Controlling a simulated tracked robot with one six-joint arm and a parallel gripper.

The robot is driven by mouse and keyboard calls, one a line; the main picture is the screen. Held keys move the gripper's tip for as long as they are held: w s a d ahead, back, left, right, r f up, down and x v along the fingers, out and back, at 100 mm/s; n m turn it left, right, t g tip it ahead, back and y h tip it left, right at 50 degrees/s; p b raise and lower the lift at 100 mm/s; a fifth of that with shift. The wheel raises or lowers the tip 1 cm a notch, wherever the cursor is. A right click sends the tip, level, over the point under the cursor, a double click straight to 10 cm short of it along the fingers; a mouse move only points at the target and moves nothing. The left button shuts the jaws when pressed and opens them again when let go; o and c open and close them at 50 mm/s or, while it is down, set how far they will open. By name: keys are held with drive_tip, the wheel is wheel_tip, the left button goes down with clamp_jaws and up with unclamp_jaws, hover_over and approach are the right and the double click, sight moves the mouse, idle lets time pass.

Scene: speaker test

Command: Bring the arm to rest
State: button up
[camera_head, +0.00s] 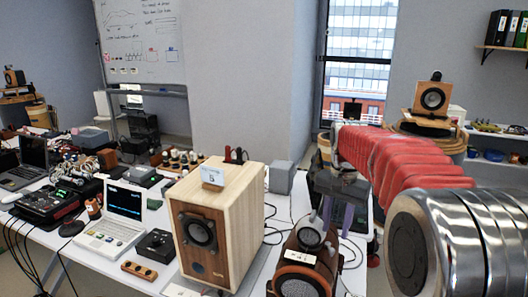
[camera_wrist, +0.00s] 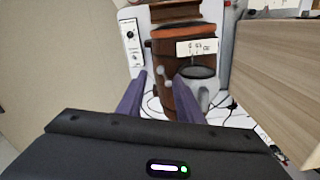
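My arm, with a red ribbed sleeve, reaches from the right over the white table in the head view. My gripper (camera_head: 337,222) points down above a small brown rounded speaker (camera_head: 310,236) with a grey cone. In the wrist view my gripper (camera_wrist: 158,85) has its two purple fingers apart, with nothing seen held between them. The brown speaker (camera_wrist: 172,62), with a white label, lies beyond the fingertips; the right finger overlaps its view. I cannot tell whether a finger touches it.
A large wooden speaker cabinet (camera_head: 233,213) stands left of my gripper; its side (camera_wrist: 275,75) shows at right in the wrist view. A laptop (camera_head: 115,215) and cables are farther left. A speaker (camera_head: 433,98) stands behind my arm.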

drive_tip(key=s+a+n+t, duration=0.2)
drive_tip(key=s+a+n, duration=0.1)
drive_tip(key=s, duration=1.1)
drive_tip(key=s+a+n+t, duration=0.3)
drive_tip(key=s+a+n, duration=0.1)
drive_tip(key=s, duration=0.9)
drive_tip(key=shift+s+f+n, duration=0.3)
drive_tip(key=shift+s+f, duration=0.1)
